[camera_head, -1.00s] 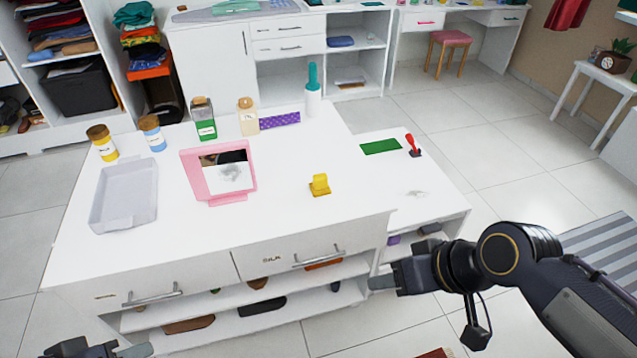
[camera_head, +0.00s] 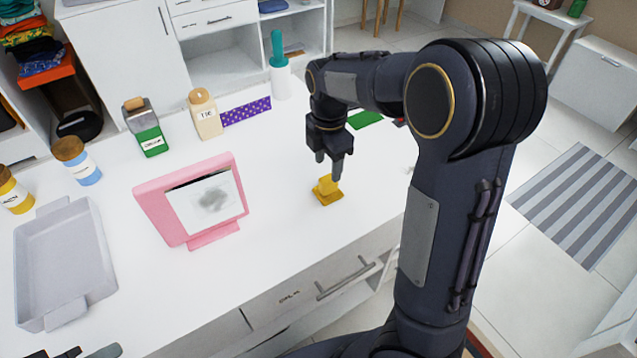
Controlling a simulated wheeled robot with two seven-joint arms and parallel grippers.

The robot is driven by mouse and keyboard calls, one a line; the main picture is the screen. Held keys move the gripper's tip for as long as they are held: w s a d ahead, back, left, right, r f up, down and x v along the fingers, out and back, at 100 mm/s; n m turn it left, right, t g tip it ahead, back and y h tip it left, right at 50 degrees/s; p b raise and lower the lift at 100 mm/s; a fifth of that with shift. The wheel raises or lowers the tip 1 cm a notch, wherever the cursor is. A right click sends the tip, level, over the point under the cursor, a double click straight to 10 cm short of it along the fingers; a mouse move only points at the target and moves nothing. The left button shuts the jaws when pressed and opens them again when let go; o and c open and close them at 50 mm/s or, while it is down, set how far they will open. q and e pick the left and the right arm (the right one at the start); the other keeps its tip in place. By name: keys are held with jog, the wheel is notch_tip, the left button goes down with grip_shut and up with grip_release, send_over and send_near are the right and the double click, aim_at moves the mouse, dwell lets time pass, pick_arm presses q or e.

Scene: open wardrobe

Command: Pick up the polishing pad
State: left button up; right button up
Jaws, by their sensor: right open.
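The likely polishing pad (camera_head: 326,191), a small yellow block with a raised grip on a flat base, sits on the white island top in the head view. My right gripper (camera_head: 329,170) points down just above it, with its two fingers apart and nothing between them. The fingertips are close to the raised grip; I cannot tell whether they touch it. Only the tip of my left gripper (camera_head: 88,353) shows at the bottom left edge, so its jaws cannot be judged.
A pink framed stand (camera_head: 149,205) is left of the pad, with a grey tray (camera_head: 62,262) farther left. Several bottles, a purple strip (camera_head: 246,111) and a teal-handled roller (camera_head: 279,66) line the back. A green mat (camera_head: 365,119) is partly hidden behind my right arm.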

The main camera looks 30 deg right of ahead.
aim_at(329, 178)
notch_tip(329, 178, down, 7)
jog(key=shift+d+r+b, duration=0.1)
jog(key=shift+b, duration=0.35)
jog(key=c, duration=1.1)
jog(key=shift+o, duration=0.2)
jog(key=shift+r, duration=0.6)
jog(key=r, duration=0.2)
jog(key=shift+s+r+p, duration=0.25)
jog(key=shift+r+p, duration=0.1)
jog(key=s+a+r+p, duration=0.1)
jog(key=s+a+r, duration=0.2)
jog(key=s+r, duration=0.6)
jog(key=s, duration=0.4)
jog(key=shift+s+p, duration=0.15)
jog(key=shift+p, duration=0.15)
